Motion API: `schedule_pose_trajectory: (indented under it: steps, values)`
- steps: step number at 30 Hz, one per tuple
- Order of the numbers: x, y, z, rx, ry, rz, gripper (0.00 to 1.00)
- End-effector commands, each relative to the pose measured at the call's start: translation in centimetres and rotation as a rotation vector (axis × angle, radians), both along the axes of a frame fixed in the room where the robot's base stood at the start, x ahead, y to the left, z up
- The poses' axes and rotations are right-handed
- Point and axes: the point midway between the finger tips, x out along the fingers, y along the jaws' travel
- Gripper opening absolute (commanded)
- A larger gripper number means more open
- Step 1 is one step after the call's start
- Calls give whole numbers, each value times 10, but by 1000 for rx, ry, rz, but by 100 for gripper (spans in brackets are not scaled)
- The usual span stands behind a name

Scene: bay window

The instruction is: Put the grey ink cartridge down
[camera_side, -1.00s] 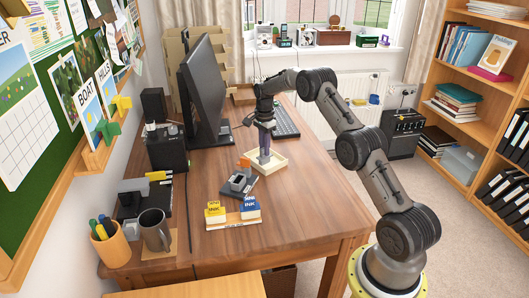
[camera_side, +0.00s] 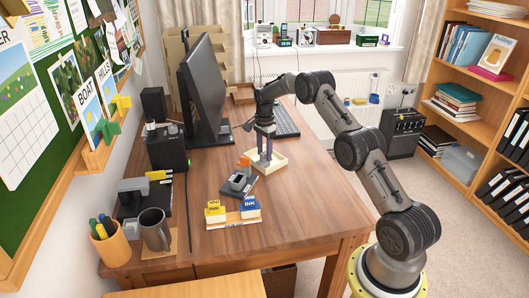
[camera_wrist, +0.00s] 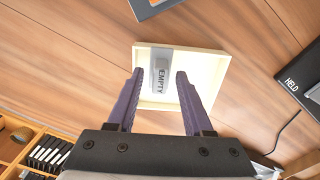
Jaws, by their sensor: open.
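The grey ink cartridge (camera_wrist: 160,70), with the word EMPTY on it, lies in a shallow cream tray (camera_wrist: 218,62), toward the tray's left side in the wrist view. My gripper (camera_wrist: 158,75) is open above the tray, its two purple fingers spread apart with the cartridge showing between them. The left finger appears close to the cartridge; I cannot tell whether it touches. In the side view my gripper (camera_side: 265,158) points straight down into the tray (camera_side: 275,169), and the cartridge is too small or hidden to make out.
A dark grey device with an orange part (camera_side: 240,182) stands just in front of the tray. Yellow (camera_side: 215,209) and blue (camera_side: 250,207) ink boxes stand nearer the front. The desk's right front is clear.

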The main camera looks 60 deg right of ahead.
Motion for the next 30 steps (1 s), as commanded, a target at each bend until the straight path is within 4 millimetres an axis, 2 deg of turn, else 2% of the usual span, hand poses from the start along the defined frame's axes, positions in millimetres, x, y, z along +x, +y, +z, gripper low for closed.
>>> schedule_pose_trajectory:
  steps: [5, 18, 24, 28, 30]
  values:
    - [1, -1, 18, -2, -4, 0, 51]
    - [1, 0, 102, -2, -4, 0, 51]
    - [0, 0, 120, -2, -2, 1, 51]
    - [-1, 11, 138, -8, -13, 46, 51]
    - [-3, 25, 157, -18, -29, 108, 51]
